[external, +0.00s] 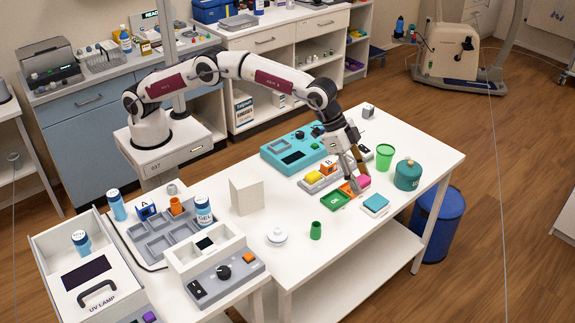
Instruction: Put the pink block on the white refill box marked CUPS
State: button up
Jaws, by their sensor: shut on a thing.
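The pink block (365,181) is at the fingertips of my gripper (357,180), over the right part of the white table, beside a small orange piece (347,188). My gripper points down and is shut on the pink block; its fingers partly cover the block. I cannot tell whether the block touches what is under it. A plain white box (246,196) stands upright on the table, well to the left of my gripper. No CUPS marking is readable on it from this side.
A green tray (335,201), a blue-topped block (376,203), a green cup (385,156) and a teal canister (407,175) surround my gripper. A teal device (290,154) is behind. A white lidded dish (277,237) and a green cylinder (316,230) stand in front of the white box.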

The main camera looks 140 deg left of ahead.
jog(key=s+d+r+m, duration=0.1)
jog(key=s+d+r, duration=0.9)
jog(key=d+r, duration=0.3)
jog(key=n, duration=0.1)
send_over(243, 178)
notch_tip(243, 178, down, 8)
jog(key=shift+r, duration=0.15)
dwell(0.6)
jog(key=shift+w+f, duration=0.1)
jog(key=shift+f, duration=3)
jog(key=shift+f, duration=0.15)
